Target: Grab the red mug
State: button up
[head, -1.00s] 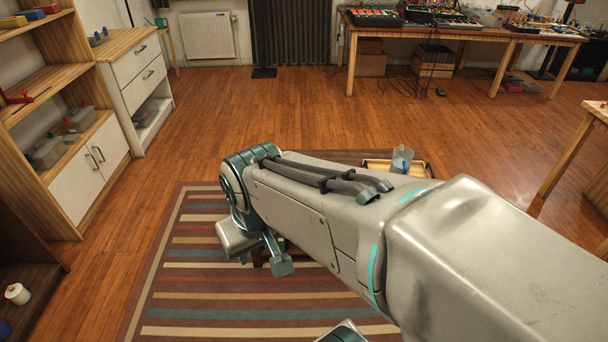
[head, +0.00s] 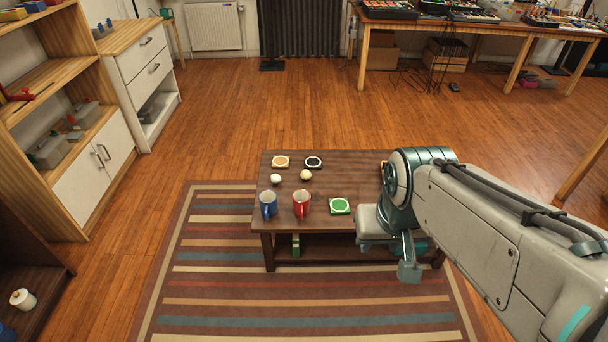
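The red mug (head: 301,206) stands upright near the front edge of a low dark wooden table (head: 345,180), its handle toward me. A blue mug (head: 268,205) stands just to its left. A green-centred coaster (head: 340,206) lies to its right. My gripper (head: 408,270) is at the lower end of my arm, right of the red mug and by the table's front edge, apart from the mug. Only part of it shows, and its finger opening cannot be made out.
An orange coaster (head: 281,161), a black coaster (head: 313,163) and two small pale round things (head: 276,179) lie behind the mugs. My arm covers the table's right side. A striped rug (head: 220,290) lies in front; a shelf unit (head: 85,180) stands left.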

aim_at(301, 198)
jog(key=i, duration=1.55)
